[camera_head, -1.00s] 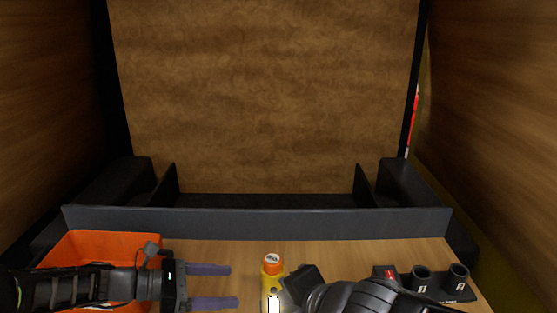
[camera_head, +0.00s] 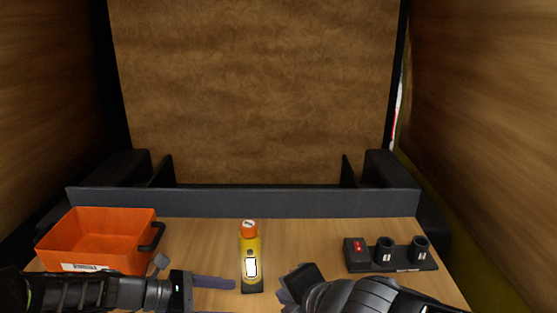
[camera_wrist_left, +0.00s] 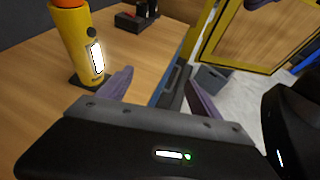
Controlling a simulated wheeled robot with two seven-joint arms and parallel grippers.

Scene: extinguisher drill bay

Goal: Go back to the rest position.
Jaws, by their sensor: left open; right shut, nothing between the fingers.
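My left gripper (camera_head: 228,298) comes in from the left at the bottom of the head view, its purple fingers open and spread apart. The lower finger is mostly cut off by the picture edge. In the left wrist view its open fingers (camera_wrist_left: 159,78) hold nothing. My right gripper (camera_head: 298,283) is a dark shape right of the yellow canister, shut and empty; its fingertips are hard to make out. The yellow canister (camera_head: 250,250), with an orange top and a white panel, stands upright on a black base on the wooden bench (camera_head: 310,240). Neither gripper holds it.
An orange bin (camera_head: 98,240) stands at the bench's left, near my left arm. A black holder (camera_head: 402,267) with two cups and a red-switched box stands at the right. A dark ledge (camera_head: 245,202) closes the back. A grey bin (camera_wrist_left: 212,78) is on the floor.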

